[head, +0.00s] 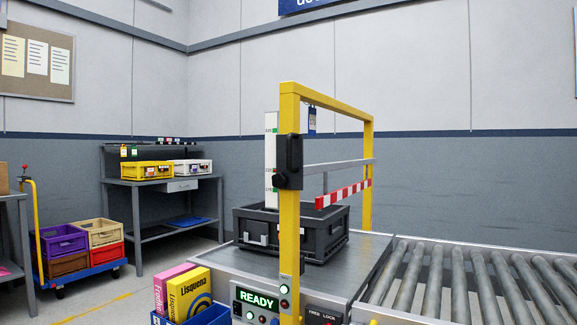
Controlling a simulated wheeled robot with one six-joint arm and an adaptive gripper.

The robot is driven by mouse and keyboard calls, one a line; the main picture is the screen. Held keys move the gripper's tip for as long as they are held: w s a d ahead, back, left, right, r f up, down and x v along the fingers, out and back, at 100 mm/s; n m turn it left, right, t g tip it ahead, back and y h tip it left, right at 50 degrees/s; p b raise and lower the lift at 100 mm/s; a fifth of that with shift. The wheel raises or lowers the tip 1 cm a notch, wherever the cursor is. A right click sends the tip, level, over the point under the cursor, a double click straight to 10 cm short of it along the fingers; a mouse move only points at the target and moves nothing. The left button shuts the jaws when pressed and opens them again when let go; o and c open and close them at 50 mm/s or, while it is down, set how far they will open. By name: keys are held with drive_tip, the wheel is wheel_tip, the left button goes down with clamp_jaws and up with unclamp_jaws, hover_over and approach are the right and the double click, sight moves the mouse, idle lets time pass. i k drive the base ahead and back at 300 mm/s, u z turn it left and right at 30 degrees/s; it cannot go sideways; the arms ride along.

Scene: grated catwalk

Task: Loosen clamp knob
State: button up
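A black clamp (288,170) sits on the near upright of the yellow frame (290,120). A black knob or handle (294,152) shows on its front; I cannot tell its exact shape or whether it is tight. A white scale (271,150) with green marks stands just left of the clamp. A grey crossbar (342,165) runs back from the clamp, and a red-and-white striped bar (343,194) hangs below it. My gripper is not in this view.
A dark grey crate (258,246) stands under the frame on the grey conveyor bed (345,274). Rollers (480,285) extend right. A lit READY panel (256,301) and a blue bin (210,316) with boxes are at front. A cart (90,272) and bench (142,183) stand at left.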

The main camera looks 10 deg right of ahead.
sight(279, 180)
drive_tip(key=z, duration=1.45)
drive_tip(key=i, duration=0.45)
drive_tip(key=u, duration=2.4)
